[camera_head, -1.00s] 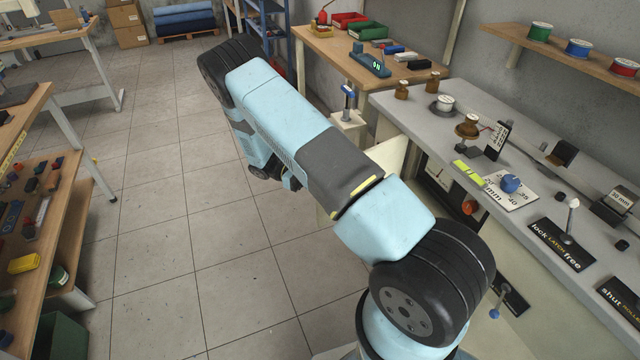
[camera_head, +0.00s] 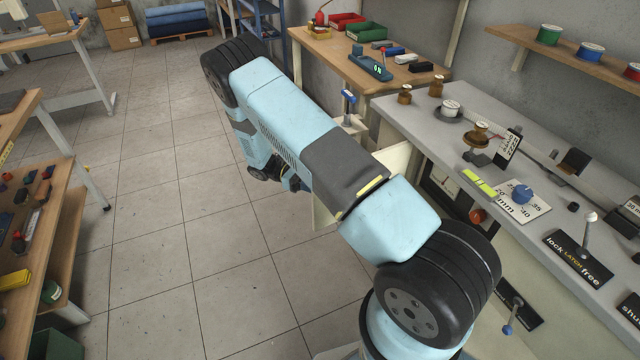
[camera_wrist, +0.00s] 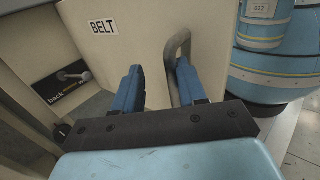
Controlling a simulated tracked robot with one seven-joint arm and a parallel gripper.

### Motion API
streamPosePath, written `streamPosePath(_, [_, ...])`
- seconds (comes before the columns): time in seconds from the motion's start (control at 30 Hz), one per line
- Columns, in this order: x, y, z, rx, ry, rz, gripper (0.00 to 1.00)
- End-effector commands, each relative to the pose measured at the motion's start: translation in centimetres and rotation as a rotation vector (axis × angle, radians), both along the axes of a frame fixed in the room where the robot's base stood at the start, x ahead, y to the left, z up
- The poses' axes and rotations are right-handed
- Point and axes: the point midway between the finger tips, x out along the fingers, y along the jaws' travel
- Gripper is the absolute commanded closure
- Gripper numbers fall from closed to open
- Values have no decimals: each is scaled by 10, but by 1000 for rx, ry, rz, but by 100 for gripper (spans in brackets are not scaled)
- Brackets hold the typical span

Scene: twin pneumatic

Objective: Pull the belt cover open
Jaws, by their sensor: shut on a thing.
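The belt cover (camera_wrist: 140,55) is a cream panel with a "BELT" label (camera_wrist: 104,27) in the wrist view. Its grey bar handle (camera_wrist: 177,48) stands out from the panel, beside my right finger. My gripper (camera_wrist: 158,72) has two blue fingers, one on each side of the handle's lower part, and is shut on the handle. The exact contact is partly hidden by the right finger. In the head view a cream panel (camera_head: 394,162) stands out from the bench front, partly behind my arm. My gripper is hidden there.
The grey bench (camera_head: 410,112) on the right carries a blue knob (camera_head: 521,194) and a latch lever (camera_head: 588,232). A lever (camera_head: 511,318) sits on its front. A wooden shelf table (camera_head: 50,215) stands at left. Tiled floor (camera_head: 150,240) between them is clear.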

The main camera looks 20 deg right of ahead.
Motion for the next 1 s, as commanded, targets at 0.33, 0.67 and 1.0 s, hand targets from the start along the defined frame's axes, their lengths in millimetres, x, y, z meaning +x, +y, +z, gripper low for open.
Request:
streamPosePath(0.33, [1, 2, 1, -3, -1, 8, 63])
streamPosePath(0.67, [1, 4, 1, -1, -1, 7, 63])
streamPosePath(1.0, [27, 32, -1, 0, -3, 8, 63])
